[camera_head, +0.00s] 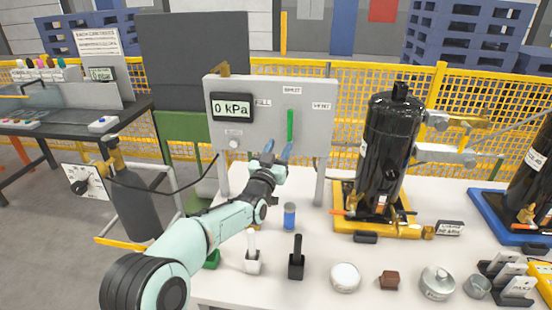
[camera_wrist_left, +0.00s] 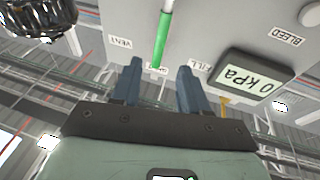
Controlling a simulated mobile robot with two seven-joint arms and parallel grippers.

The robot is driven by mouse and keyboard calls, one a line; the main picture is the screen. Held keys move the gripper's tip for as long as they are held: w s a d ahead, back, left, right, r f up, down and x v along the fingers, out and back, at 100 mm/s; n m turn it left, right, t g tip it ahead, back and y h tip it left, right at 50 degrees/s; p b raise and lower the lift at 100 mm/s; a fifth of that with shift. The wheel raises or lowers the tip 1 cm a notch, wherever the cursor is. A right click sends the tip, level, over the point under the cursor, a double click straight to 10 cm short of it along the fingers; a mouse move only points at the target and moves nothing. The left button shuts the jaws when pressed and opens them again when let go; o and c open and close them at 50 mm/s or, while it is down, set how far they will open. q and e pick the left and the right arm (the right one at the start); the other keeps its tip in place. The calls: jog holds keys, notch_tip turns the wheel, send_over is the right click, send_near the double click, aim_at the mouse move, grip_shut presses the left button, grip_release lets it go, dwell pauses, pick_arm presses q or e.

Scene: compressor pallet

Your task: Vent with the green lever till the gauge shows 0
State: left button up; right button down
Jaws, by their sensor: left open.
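The green lever (camera_head: 290,125) stands upright on the grey panel (camera_head: 310,140), between the FILL and VENT labels, its free end towards a middle label. The gauge (camera_head: 231,106) on the panel reads 0 kPa. The wrist view, turned upside down, also shows the lever (camera_wrist_left: 162,40) and the gauge (camera_wrist_left: 250,79). My left gripper (camera_head: 277,150) is open and empty at the panel, just below and left of the lever. In the wrist view the lever's end shows between the fingertips (camera_wrist_left: 159,65); contact cannot be told. My right gripper is out of view.
A BLEED button (camera_head: 234,143) sits below the gauge. A black tank (camera_head: 388,145) stands on a yellow base to the right. A blue can (camera_head: 290,216), a black-handled block (camera_head: 297,260) and several small parts lie on the white table (camera_head: 330,240). A hose runs to the panel's left side.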

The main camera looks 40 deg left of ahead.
pick_arm(q)
jog(key=shift+v, duration=1.2)
